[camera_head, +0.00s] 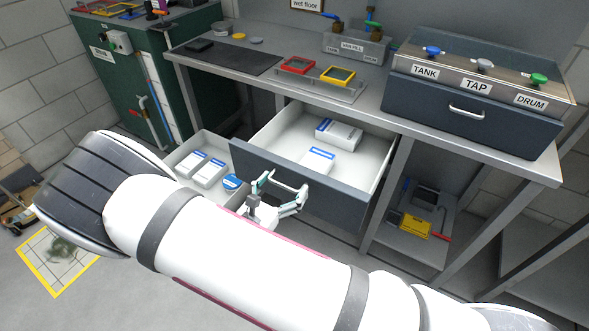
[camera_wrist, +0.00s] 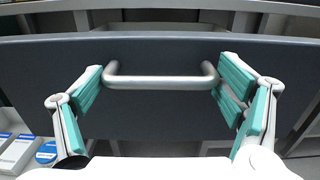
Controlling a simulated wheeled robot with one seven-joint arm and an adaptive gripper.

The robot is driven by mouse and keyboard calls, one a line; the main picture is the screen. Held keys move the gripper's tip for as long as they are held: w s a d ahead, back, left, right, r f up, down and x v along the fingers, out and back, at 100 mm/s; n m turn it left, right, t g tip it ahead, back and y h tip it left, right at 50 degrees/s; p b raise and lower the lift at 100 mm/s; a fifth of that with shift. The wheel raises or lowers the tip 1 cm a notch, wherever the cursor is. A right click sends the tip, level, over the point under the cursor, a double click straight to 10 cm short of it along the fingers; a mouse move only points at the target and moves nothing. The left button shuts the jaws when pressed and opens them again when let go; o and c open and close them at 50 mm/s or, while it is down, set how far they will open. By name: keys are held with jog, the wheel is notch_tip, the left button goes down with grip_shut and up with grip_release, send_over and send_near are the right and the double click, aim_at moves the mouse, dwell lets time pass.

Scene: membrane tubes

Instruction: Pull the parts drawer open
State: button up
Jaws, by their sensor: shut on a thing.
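The parts drawer stands pulled out from under the bench, with its dark front panel (camera_head: 345,204) facing me and its white inside (camera_head: 287,128) showing. My gripper (camera_head: 281,190) is at the drawer front, shut on the bar handle. In the wrist view the silver handle (camera_wrist: 160,82) runs level between my teal finger pads, one at each end of it. The dark front panel (camera_wrist: 160,120) fills the space behind it.
A left tray (camera_head: 215,145) holds white boxes (camera_head: 209,173) and a blue-topped round item (camera_head: 231,182). The bench (camera_head: 225,50) carries a dark mat, red and yellow frames, and a TANK/TAP/DRUM panel (camera_head: 476,87). A lower shelf (camera_head: 405,243) and bench legs stand at right.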

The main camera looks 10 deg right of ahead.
jog(key=shift+v, duration=1.25)
jog(key=shift+s+d+f, duration=0.15)
jog(key=shift+d, duration=0.05)
jog(key=o, duration=1.4)
jog(key=shift+o, duration=0.2)
jog(key=shift+a, duration=0.15)
jog(key=v, duration=1.1)
jog(key=shift+s+a, duration=0.2)
jog(key=shift+s, duration=0.2)
